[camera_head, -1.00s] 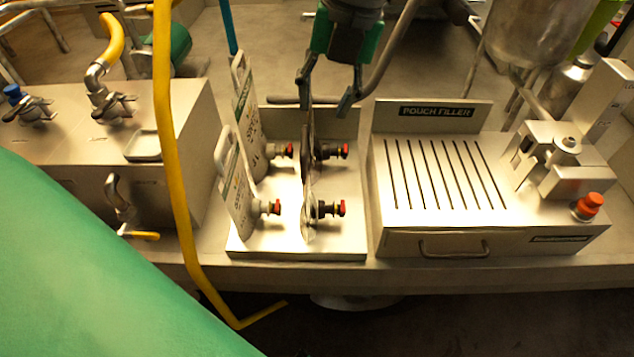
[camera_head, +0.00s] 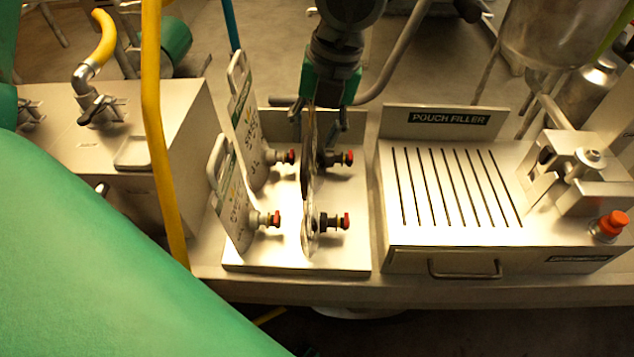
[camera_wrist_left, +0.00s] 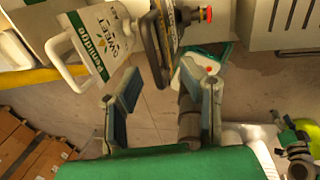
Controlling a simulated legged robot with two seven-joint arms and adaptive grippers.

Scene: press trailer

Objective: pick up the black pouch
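The black pouch (camera_head: 307,160) stands nearly edge-on in the back of a steel tray (camera_head: 345,258), with a red-tipped spout on its right. In the left wrist view the black pouch (camera_wrist_left: 151,50) shows its dark looped handle, pointing towards my fingers. My left gripper (camera_head: 320,117) comes down from the top, with its fingers apart on either side of the pouch's upper end. In the left wrist view my left gripper (camera_wrist_left: 168,85) is open and empty, the handle just beyond the fingertips. My right gripper does not show.
Two white pouches (camera_head: 243,125) with handles stand to the left in the tray. Another edge-on pouch (camera_head: 308,220) stands in front of the black one. The pouch filler (camera_head: 455,235) is to the right. A yellow pipe (camera_head: 157,130) rises at the left.

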